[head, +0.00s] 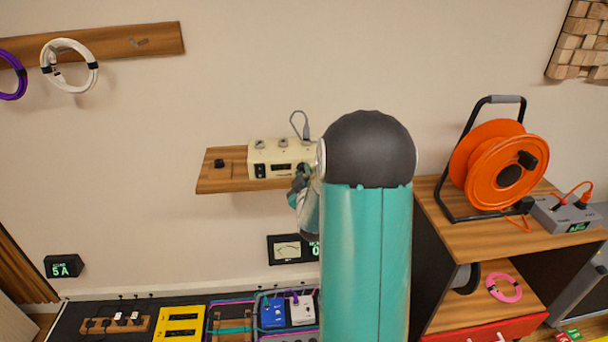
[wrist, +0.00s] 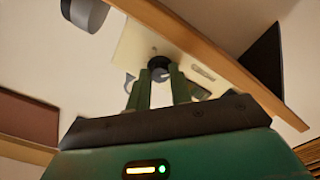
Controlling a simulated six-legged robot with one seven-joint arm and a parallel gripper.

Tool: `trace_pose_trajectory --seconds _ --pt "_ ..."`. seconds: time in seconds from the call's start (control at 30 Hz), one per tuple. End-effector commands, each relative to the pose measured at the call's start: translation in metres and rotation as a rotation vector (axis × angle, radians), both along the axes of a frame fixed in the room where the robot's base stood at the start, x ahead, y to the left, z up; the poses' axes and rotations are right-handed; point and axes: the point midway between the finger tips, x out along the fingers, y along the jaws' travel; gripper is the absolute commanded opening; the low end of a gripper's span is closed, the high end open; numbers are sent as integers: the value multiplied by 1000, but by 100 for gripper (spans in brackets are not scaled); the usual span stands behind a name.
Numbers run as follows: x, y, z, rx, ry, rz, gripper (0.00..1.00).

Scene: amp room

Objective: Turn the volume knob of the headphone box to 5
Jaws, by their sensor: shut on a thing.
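The headphone box (head: 270,150) is a cream box on a small wooden wall shelf, with dark sockets on its front and small connectors on top. Its black round volume knob (wrist: 158,62) shows in the wrist view on the cream face (wrist: 135,48). My gripper (wrist: 159,74) is shut on this knob, one green finger on each side of it. In the head view my gripper (head: 301,183) is at the right end of the box front, largely hidden by my arm. The knob's pointer and scale cannot be read.
The wooden shelf (head: 225,184) runs close beside the fingers in the wrist view (wrist: 205,52). A small black item (head: 219,163) lies on it. Below are a meter display (head: 285,249) and pedals (head: 272,313). An orange cable reel (head: 480,165) stands on the right cabinet.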

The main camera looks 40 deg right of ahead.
Motion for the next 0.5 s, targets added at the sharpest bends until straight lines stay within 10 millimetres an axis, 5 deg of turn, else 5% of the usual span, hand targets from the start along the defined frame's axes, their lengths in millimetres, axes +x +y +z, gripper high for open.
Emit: trace_pose_trajectory --seconds 0.5 --pt "1 -1 -1 206 -139 -1 0"
